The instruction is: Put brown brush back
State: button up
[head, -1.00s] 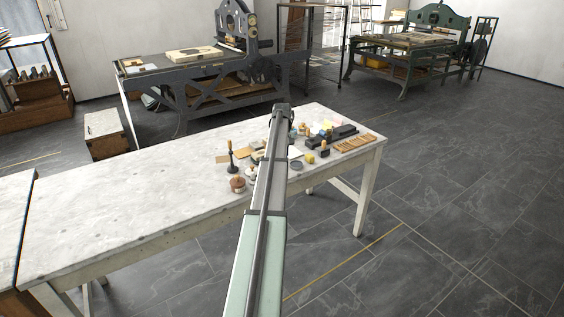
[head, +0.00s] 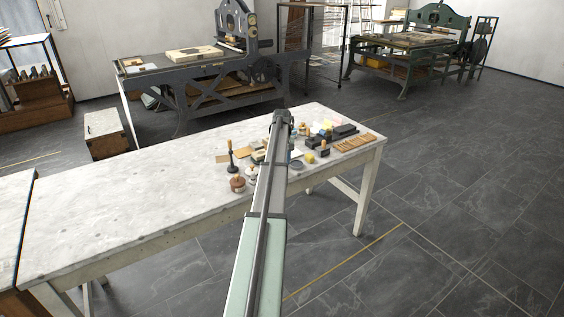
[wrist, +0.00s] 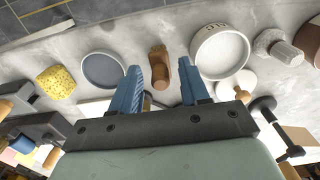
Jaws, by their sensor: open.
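In the wrist view, a small brown brush (wrist: 159,64) lies on the pale worktop. It shows between the two blue fingers of my gripper (wrist: 159,70), which are spread apart with a gap on each side of it. I cannot tell how far the fingertips are above it. In the head view, my gripper end (head: 283,118) is over the right part of the table, and my arm hides the brush there.
Close by are a white lettered bowl (wrist: 221,62), a blue-grey dish (wrist: 102,70) and a yellow sponge (wrist: 57,82). A dark-handled tool (wrist: 266,112) stands at right. In the head view, the table's (head: 120,200) left part is clear.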

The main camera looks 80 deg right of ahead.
jog(key=shift+r, duration=0.1)
notch_tip(320, 180, up, 12)
dwell(0.6)
dwell(0.4)
